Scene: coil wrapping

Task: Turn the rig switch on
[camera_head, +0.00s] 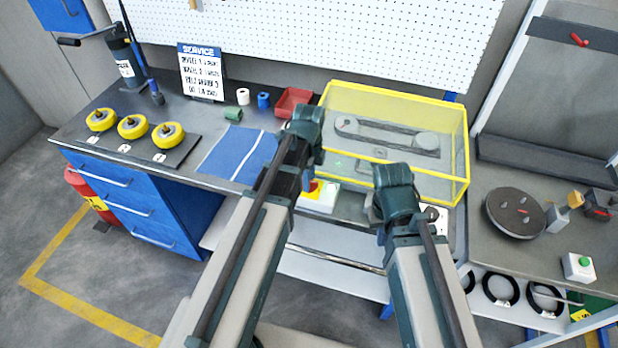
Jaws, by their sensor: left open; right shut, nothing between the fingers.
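The rig is a yellow-framed clear case (455,130) over a belt and pulleys (385,134) on the bench. A pale plate with a round dark knob (432,214), which looks like the rig switch, is at the case's front right corner. A red button on a yellow and white box (316,189) is at the front left. My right gripper (377,212) is just left of the knob, mostly hidden by its wrist; it is shut and empty. My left gripper (307,181) is beside the red button, open, its fingers largely hidden. The switch's position is too small to read.
A blue cloth (236,152), yellow wheels on a dark mat (182,153) and a red bin (293,101) lie left on the bench. At right are a dark disc (515,215) and a green-button box (579,266).

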